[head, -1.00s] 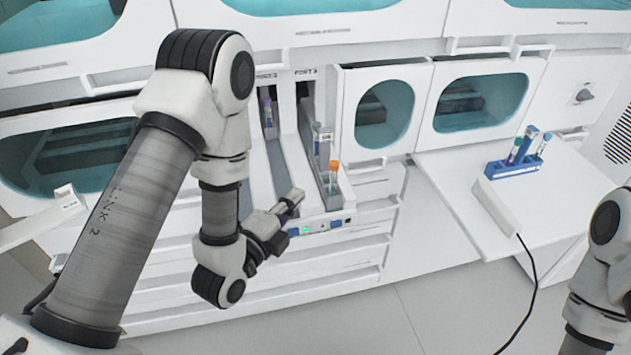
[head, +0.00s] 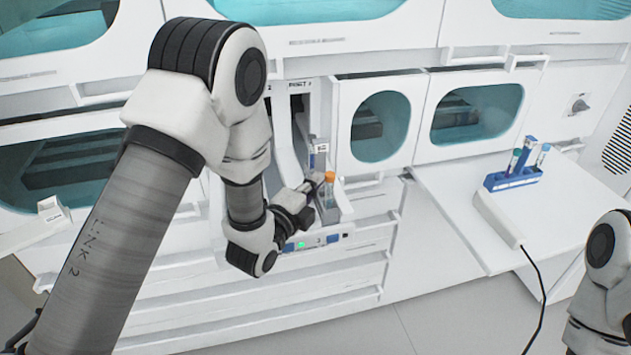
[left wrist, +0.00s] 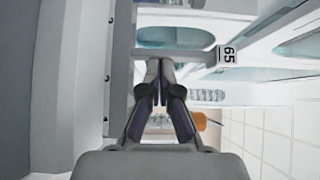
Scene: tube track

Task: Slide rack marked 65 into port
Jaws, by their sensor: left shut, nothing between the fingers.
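The rack marked 65 (head: 320,160) stands in the right-hand track under the port 3 sign (head: 300,86). An orange-capped tube (head: 329,178) is at its near end. My left gripper (head: 318,183) is shut and empty, beside the tube at the rack's near end. In the left wrist view the closed fingertips (left wrist: 159,64) point towards the grey upright; I cannot tell whether they touch it. My right gripper is out of view.
The track unit's front panel (head: 318,241) has a green light. A side table (head: 455,200) at the right holds a blue tube rack (head: 512,180) and a white corded device (head: 499,219). Another white rack-like piece (head: 40,226) is at the far left.

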